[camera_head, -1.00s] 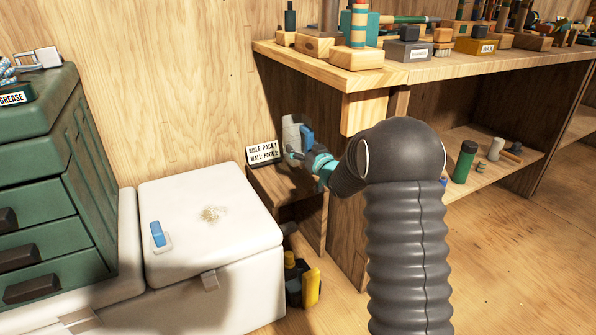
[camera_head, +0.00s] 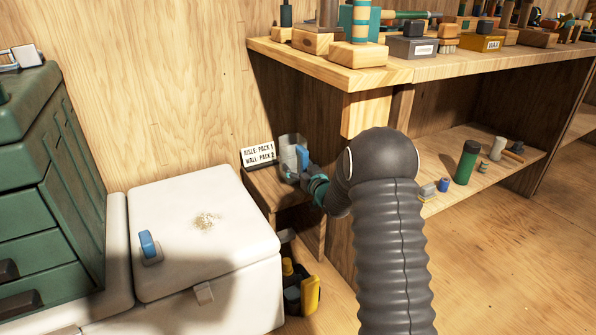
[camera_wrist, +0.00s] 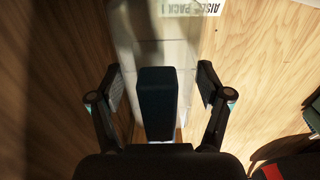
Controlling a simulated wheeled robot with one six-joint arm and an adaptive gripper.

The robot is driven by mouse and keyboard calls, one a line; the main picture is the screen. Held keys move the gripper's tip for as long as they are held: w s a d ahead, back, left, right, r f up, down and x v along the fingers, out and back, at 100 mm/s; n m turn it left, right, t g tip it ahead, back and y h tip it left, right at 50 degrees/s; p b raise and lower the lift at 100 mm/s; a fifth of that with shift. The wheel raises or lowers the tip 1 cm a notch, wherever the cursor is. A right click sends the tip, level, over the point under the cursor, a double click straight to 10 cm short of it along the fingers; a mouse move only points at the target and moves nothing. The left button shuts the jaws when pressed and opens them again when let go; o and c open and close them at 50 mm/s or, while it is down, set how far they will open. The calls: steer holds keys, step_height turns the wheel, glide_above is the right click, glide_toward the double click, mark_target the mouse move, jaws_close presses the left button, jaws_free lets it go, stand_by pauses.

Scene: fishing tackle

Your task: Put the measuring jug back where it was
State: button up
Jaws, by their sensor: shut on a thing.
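The measuring jug (camera_head: 287,151) is a clear, greyish vessel with a blue handle (camera_head: 303,157). It is roughly upright at the small wooden ledge (camera_head: 262,185), just right of the label card (camera_head: 257,153). I cannot tell whether its base touches the ledge. My gripper (camera_head: 307,176) is shut on the jug at its handle side and partly hides it. In the wrist view the dark handle (camera_wrist: 157,105) stands between my two fingers (camera_wrist: 161,85), with the pale jug body (camera_wrist: 163,45) beyond it.
A white cooler (camera_head: 190,215) with a blue-handled item (camera_head: 148,246) on its lid stands left of the ledge. A workbench (camera_head: 400,72) crowded with tools overhangs at the right. Yellow and dark bottles (camera_head: 309,295) stand in the gap below. A green cabinet (camera_head: 75,210) is far left.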

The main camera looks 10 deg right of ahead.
steer(key=shift+f, duration=0.55)
steer(key=shift+f, duration=0.15)
steer(key=o, duration=1.5)
steer(key=shift+o, duration=0.2)
